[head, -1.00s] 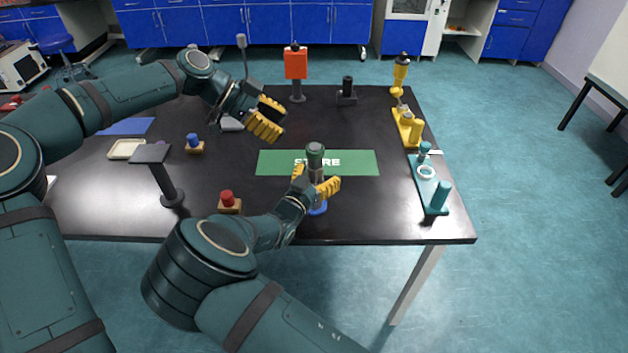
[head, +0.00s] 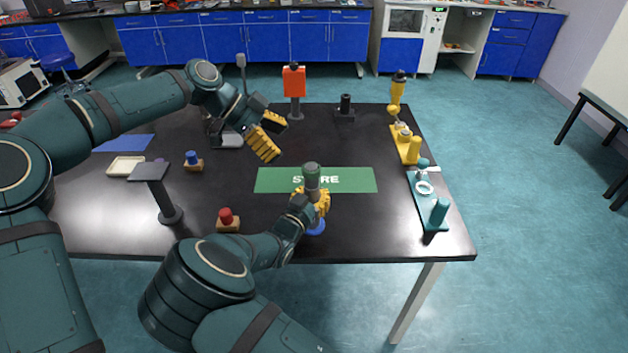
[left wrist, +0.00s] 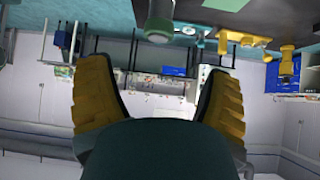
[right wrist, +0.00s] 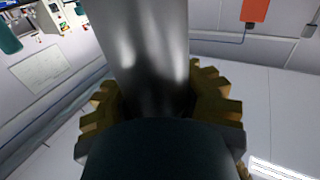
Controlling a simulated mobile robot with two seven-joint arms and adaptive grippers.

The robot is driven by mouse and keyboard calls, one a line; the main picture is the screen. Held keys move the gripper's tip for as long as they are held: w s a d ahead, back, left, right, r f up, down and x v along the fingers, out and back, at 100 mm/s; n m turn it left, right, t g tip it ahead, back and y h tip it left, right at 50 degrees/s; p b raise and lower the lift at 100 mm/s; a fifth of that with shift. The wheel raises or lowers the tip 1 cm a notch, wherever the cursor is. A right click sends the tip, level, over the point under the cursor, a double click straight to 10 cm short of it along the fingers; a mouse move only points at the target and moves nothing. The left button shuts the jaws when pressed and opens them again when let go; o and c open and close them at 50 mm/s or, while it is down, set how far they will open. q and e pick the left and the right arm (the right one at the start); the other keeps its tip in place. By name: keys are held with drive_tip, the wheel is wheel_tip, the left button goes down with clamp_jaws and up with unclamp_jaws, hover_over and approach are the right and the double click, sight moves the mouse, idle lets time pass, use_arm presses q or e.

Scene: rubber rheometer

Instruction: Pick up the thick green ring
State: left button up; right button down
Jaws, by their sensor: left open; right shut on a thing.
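An upright piece with a dark green, thick-walled top (head: 311,174) and a grey lower part stands at the front middle of the table, over a blue round base (head: 315,227). I cannot tell whether the green top is a separate ring. My right gripper (head: 318,203) is shut around the piece below its green top. In the right wrist view a grey metal cylinder (right wrist: 148,50) fills the space between the fingers. My left gripper (head: 267,135) is open and empty, above the table to the upper left. Its two fingers show apart in the left wrist view (left wrist: 160,95).
A green mat (head: 350,180) lies behind the held piece. A teal stand with a white ring (head: 424,188) and a yellow stand (head: 408,148) are at right. A red button (head: 226,217) and a grey-topped post (head: 168,200) are at left. The front right table is clear.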

sight(310, 166)
use_arm(q)
wheel_tip(310, 166, up, 4)
drive_tip(key=d+m+y, duration=0.1)
drive_tip(key=d+y, duration=0.1)
drive_tip(key=y, duration=0.3)
drive_tip(key=x, duration=0.6)
drive_tip(key=shift+f, duration=0.3)
drive_tip(key=shift+d+x, duration=0.15)
drive_tip(key=shift+x, duration=1.2)
drive_tip(key=shift+d+x, duration=0.15)
drive_tip(key=shift+x, duration=1.2)
drive_tip(key=shift+r, duration=0.2)
drive_tip(key=c, duration=0.9)
